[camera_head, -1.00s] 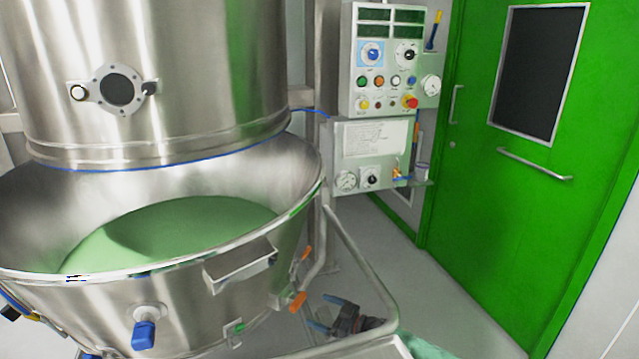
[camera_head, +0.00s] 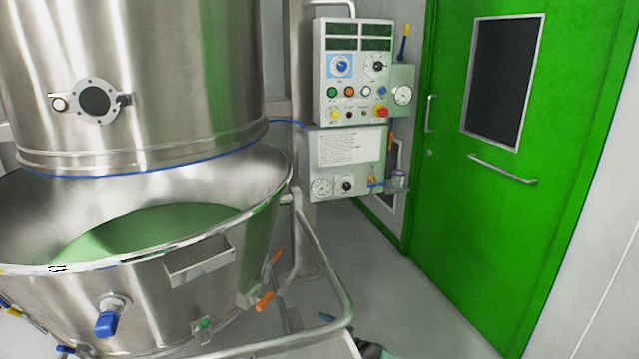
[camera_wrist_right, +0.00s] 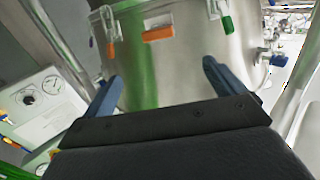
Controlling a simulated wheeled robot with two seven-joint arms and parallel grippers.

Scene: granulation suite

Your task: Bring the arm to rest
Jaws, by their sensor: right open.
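Beyond the fingers is the outside of a steel vessel with orange and green clamp handles. My left gripper is in neither view.
A large steel bowl (camera_head: 215,275) of green material stands at left, with a bent tube frame (camera_head: 325,262) beside it. A control panel (camera_head: 350,75) hangs behind, near a closed green door (camera_head: 450,220). Grey floor (camera_head: 400,305) is clear before the door.

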